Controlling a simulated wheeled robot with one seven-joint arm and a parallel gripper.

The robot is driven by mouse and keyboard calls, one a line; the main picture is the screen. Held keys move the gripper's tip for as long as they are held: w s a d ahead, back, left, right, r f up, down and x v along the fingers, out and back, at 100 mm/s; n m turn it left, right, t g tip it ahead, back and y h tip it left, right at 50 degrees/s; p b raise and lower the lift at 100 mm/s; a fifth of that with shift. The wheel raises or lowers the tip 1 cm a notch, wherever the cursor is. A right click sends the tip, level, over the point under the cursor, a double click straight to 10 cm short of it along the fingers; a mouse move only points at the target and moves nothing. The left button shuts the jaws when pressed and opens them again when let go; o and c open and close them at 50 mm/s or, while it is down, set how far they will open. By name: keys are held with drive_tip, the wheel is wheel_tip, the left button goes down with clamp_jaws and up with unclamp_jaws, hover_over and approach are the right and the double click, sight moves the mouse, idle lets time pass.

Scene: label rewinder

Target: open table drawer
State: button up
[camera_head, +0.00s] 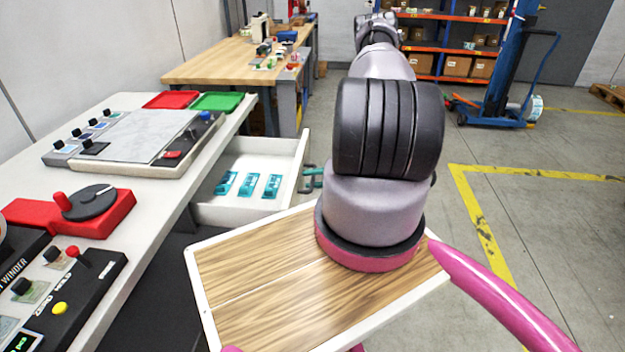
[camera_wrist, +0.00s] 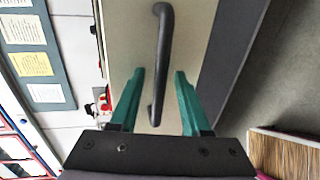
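The table drawer (camera_head: 240,211) stands pulled out from under the white table in the head view, with several teal items inside. Its light front panel and dark curved bar handle (camera_wrist: 163,60) show in the wrist view. My gripper (camera_wrist: 160,72) has two teal fingers spread apart, one on each side of the handle in the picture, with gaps to it. No finger visibly grips the handle. In the head view my gripper (camera_head: 313,177) is small, just outside the drawer front, and partly hidden by my arm.
The white table (camera_head: 150,211) carries a grey panel device (camera_head: 145,138), red and green trays (camera_head: 217,101) and a red rewinder (camera_head: 75,213). A wooden workbench (camera_head: 222,60) stands behind. Grey floor (camera_head: 540,205) is clear on the right.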

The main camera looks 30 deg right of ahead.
drive_tip(key=v, duration=1.1)
idle(0.3)
